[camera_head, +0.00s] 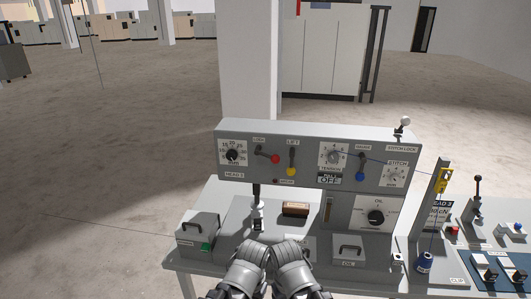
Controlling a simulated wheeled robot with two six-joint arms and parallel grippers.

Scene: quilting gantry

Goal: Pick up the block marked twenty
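A brown block (296,209) lies on the grey machine bed, under the control panel and right of the vertical needle bar. Its marking is too small to read, so I cannot tell whether it says twenty. Nothing is holding it. My two grey arms show at the bottom centre, close together, just in front of the bed and below the block. I cannot make out gripper fingers on either arm.
The control panel (315,158) with dials and levers stands above and behind the block. The needle bar (257,202) rises left of it. Handled drawers (201,224) flank the bed. A blue spool (424,262) and a yellow part (441,180) are at right.

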